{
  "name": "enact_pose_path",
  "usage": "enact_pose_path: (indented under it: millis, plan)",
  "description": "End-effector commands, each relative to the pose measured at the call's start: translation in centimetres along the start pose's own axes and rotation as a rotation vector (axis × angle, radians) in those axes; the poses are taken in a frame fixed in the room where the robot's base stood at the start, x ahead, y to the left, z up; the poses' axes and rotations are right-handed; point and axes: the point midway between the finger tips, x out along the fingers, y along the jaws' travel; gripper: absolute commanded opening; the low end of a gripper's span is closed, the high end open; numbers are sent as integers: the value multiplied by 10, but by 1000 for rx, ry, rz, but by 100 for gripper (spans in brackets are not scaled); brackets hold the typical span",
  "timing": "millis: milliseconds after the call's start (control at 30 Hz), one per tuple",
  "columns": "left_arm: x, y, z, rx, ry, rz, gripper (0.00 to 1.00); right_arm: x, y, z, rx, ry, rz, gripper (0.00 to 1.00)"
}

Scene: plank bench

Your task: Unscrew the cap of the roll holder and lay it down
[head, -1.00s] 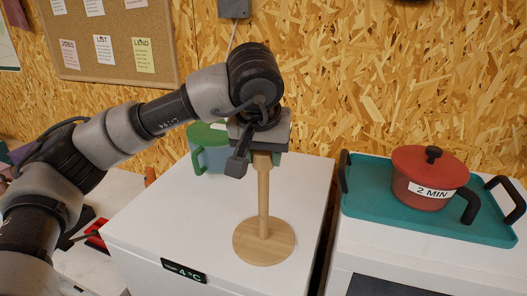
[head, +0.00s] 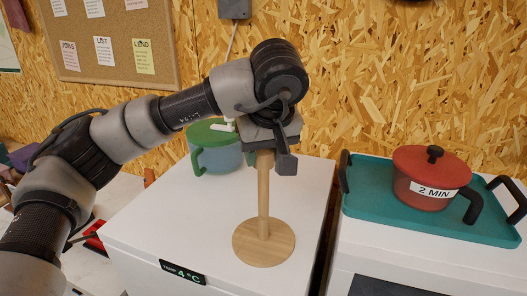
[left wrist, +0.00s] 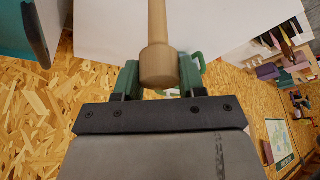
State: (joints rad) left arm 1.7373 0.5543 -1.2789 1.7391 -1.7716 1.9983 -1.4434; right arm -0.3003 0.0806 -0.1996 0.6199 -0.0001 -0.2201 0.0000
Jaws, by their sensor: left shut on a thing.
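The wooden roll holder (head: 263,215) stands upright on a white box top, with a round base and a thin post. Its cap (left wrist: 159,66) is the thicker wooden piece at the post's top end, and in the head view the gripper mostly hides it. My left gripper (left wrist: 159,84) is shut on the cap from above, one finger on each side. In the head view the left gripper (head: 268,153) sits over the post's top. The cap is still in line with the post; I cannot tell whether there is a gap. My right gripper is not in view.
A red pot (head: 424,190) sits on a teal tray (head: 375,208) to the right, beyond a gap. The white box top (head: 180,215) is clear left and front of the holder.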

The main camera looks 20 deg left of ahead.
Motion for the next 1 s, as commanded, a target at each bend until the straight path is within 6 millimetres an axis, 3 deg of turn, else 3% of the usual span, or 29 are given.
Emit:
enact_pose_path:
  millis: [200, 600, 1000]
  plan:
    - [0, 0, 0, -5, 0, -2, 14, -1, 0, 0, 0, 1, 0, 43]
    - [-1, 0, 0, -212, -1, -88, 14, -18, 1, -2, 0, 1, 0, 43]
    - [0, 0, 0, -233, -1, -97, 14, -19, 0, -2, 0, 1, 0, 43]
